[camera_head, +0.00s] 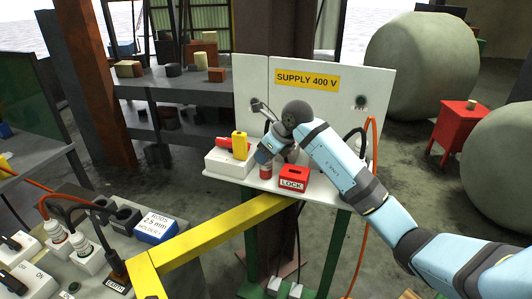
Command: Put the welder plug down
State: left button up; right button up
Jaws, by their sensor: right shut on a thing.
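My right arm comes in from the right, and its gripper (268,154) is low at the shelf in front of the white supply panel (314,110). A small red cylindrical piece (266,173) shows just below the gripper, at the shelf's surface; it looks like the welder plug. The gripper is shut on it, though the wrist hides most of the fingers. I cannot tell whether the piece rests fully on the shelf (237,181). The panel has a yellow "SUPPLY 400 V" label (307,79) and a socket (361,102) at its right. My left gripper is out of view.
A red "LOCK" box (293,178) stands close right of the gripper. A white block (229,163) with red and yellow pieces is to the left. An orange cable (366,190) hangs at right. A yellow beam (215,231) crosses in front; a crowded bench is lower left.

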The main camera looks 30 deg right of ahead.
jog(key=o, duration=1)
jog(key=shift+o, duration=0.2)
jog(key=shift+r, duration=0.2)
jog(key=v, duration=1.2)
jog(key=s+a+f+m+t+y, duration=0.1)
jog(key=s+a+f+m+y, duration=0.2)
jog(key=s+a+f+y, duration=0.35)
jog(key=s+a+f+m+y, duration=0.3)
jog(key=a+y, duration=0.5)
jog(key=a, duration=0.4)
jog(key=s+d+f+m+t+h, duration=0.25)
jog(key=f+m+t+h, duration=0.45)
jog(key=m, duration=0.6)
jog(key=s+d+f+m+t+h, duration=0.1)
jog(key=s+f+m+t+h, duration=0.35)
jog(key=f+m, duration=0.6)
jog(key=s+a+f+m+g+h, duration=0.2)
jog(key=s+f+m+g, duration=0.6)
jog(key=s+f+m, duration=0.2)
jog(key=s+f, duration=0.1)
jog(key=s, duration=0.1)
jog(key=shift+s+a+f+h, duration=0.25)
jog(key=shift+s+a+h, duration=0.05)
jog(key=shift+s+h, duration=0.1)
